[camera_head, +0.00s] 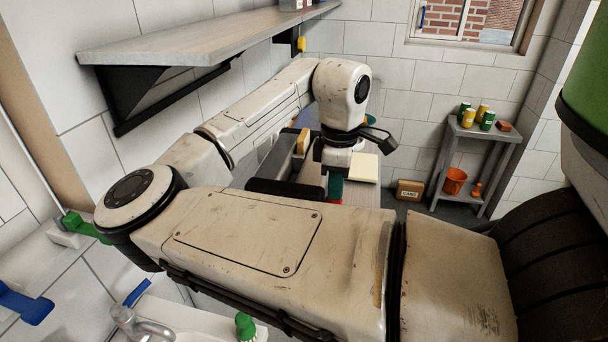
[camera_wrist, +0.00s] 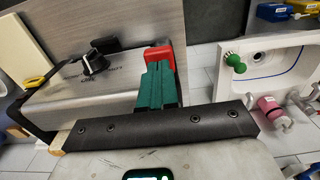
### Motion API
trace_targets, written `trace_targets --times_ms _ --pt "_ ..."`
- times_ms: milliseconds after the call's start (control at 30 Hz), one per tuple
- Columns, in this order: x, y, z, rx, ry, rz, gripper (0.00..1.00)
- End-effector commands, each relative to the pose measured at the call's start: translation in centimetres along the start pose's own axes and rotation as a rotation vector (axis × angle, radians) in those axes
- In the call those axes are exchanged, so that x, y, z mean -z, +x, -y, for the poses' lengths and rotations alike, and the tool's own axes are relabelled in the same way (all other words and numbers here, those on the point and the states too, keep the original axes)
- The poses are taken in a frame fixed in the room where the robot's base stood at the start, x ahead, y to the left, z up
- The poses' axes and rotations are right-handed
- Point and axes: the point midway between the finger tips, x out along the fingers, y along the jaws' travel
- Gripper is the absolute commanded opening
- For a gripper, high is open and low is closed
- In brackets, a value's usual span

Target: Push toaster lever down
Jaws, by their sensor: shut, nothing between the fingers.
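The toaster is a grey metal box (camera_wrist: 55,106) on the left of the wrist view, with a black knob (camera_wrist: 95,63) on its face.
A cream board (camera_head: 363,168) lies on the counter behind my gripper. A sink (camera_wrist: 262,68) is at the right of the wrist view. A wall shelf (camera_head: 190,38) hangs above my arm. A small grey rack (camera_head: 480,133) with cans stands at the back right.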

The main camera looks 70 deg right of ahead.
Motion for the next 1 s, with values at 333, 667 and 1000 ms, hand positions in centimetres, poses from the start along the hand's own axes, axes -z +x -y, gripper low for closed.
trace_targets --times_ms 333,667,1000 --pt "0.0 0.0 0.0 0.0 0.0 0.0 0.0" --pt "-0.06 0.27 0.03 0.001 0.0 0.003 0.0" --pt "-0.01 0.58 0.01 0.0 0.0 0.0 0.0"
